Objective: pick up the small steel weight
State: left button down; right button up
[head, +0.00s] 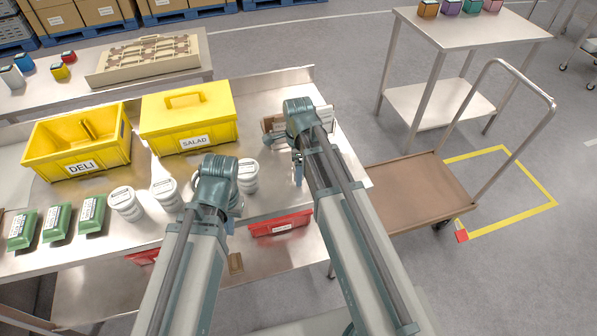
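I cannot make out a small steel weight in the head view. A shallow wooden holder (325,116) on the steel table is partly hidden behind my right arm; its contents cannot be told. My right gripper (298,174) points down beside this holder, mostly covered by its own wrist. My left gripper (231,226) hangs down near the table's front edge, close to the white lidded jars, and is largely hidden by its wrist. The finger gaps are too small and covered to read on either side.
On the steel table (290,88) are a yellow DELI bin (40,160), a lidded yellow SALAD bin (188,122), white jars (125,203) and green packs (57,222). A red bin (281,224) sits below the front edge. A brown cart (418,192) stands right.

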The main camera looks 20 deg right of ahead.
grip_shut()
pick_arm(q)
jog(key=shift+r, duration=0.15)
pick_arm(e)
jog(key=shift+r, duration=0.15)
